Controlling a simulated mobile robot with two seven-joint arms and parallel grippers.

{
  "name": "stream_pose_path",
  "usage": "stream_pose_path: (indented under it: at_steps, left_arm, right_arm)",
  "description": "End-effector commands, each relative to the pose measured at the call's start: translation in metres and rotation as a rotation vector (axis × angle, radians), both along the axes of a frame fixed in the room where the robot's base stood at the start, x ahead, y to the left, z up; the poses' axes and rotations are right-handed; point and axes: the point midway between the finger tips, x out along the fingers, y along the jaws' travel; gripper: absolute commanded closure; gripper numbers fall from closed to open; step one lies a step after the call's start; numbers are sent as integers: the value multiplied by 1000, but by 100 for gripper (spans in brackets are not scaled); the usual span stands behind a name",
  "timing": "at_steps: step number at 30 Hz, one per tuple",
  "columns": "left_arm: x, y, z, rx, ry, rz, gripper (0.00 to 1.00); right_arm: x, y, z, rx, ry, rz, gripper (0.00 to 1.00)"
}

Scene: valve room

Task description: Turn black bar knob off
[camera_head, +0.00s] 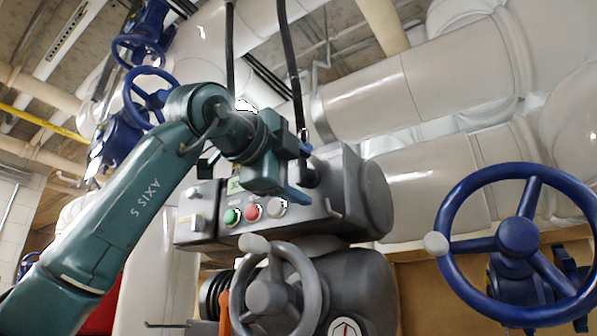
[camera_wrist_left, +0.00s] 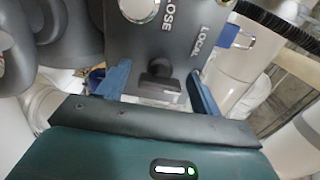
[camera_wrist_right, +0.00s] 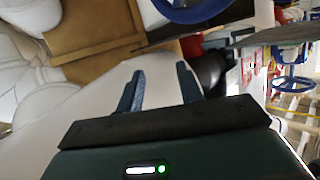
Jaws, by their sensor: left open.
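The black bar knob (camera_wrist_left: 159,82) is on the dark grey face of a control box, near the printed word LOCAL in the left wrist view. My left gripper (camera_wrist_left: 158,74) is open, with one blue finger on each side of the knob and visible gaps to it. In the head view my left gripper (camera_head: 302,172) is at the right end of the grey control box (camera_head: 310,208), and its fingers partly cover the knob. My right gripper (camera_wrist_right: 158,84) shows only in its own wrist view, open and empty, away from the box.
The box front carries a green button (camera_head: 232,216), a red button (camera_head: 252,212) and a whitish button (camera_head: 277,206). Below is a grey handwheel (camera_head: 268,297). A large blue handwheel (camera_head: 517,237) stands at the right. White pipes (camera_head: 410,90) run behind.

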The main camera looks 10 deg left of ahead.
Motion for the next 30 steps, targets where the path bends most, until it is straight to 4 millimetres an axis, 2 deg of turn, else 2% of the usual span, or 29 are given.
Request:
stream_pose_path:
  at_steps: [5, 12, 18, 24, 30]
  left_arm:
    - [-22, 9, -1, -2, -5, 0, 35]
    - [-72, 30, -1, -1, -6, 0, 35]
    - [-105, 43, 0, -1, -2, 0, 35]
    - [-120, 49, 0, 0, -1, 0, 35]
    - [-121, 49, 0, -1, 0, -1, 35]
  right_arm:
    - [0, 0, -8, -13, 1, 5, 64]
    - [5, 5, -20, -37, 3, 22, 64]
    - [5, 10, -29, -52, 19, 39, 64]
    - [6, 12, -30, -55, 13, 48, 64]
    - [7, 12, -27, -56, 6, 48, 64]
